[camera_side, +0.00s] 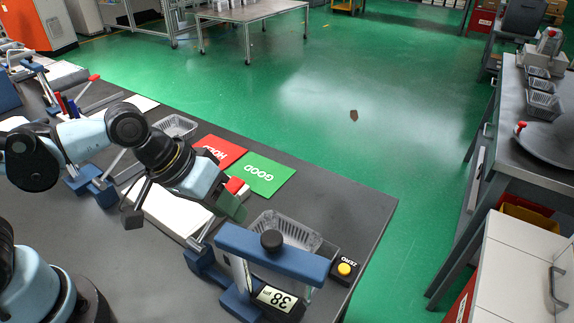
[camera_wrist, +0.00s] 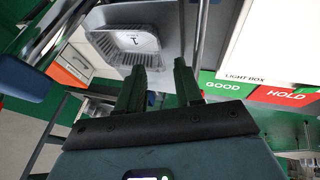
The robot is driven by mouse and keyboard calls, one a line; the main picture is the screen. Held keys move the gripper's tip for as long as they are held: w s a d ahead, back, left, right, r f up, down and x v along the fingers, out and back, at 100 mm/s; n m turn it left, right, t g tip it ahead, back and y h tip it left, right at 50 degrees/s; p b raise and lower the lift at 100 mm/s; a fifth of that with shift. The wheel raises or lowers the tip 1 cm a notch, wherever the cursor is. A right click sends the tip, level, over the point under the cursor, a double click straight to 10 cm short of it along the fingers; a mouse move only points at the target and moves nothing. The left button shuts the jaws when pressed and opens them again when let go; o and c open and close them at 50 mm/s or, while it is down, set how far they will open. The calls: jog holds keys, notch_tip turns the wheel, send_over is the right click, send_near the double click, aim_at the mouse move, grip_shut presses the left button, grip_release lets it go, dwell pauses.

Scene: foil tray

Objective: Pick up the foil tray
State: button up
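A clear, silvery foil tray (camera_side: 290,230) stands on the dark bench, partly behind a blue gauge bridge. In the wrist view the tray (camera_wrist: 125,40) lies beyond my fingertips, slightly left of centre, with a dark mark on its base. My gripper (camera_wrist: 160,68) is open, its two dark green fingers apart with nothing visible between them. In the side view my gripper (camera_side: 232,207) hangs to the left of the tray, apart from it. Its fingertips are hard to make out there.
The blue gauge (camera_side: 272,252) with a 38 display stands in front of the tray, beside a yellow ZERO button (camera_side: 345,268). Green GOOD (camera_side: 262,174) and red HOLD (camera_side: 220,151) mats lie behind a white light box (camera_side: 165,207). Another tray (camera_side: 176,126) sits farther left.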

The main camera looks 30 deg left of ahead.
aim_at(252, 226)
jog(key=shift+x, duration=3.45)
jog(key=shift+w, duration=0.15)
grip_shut()
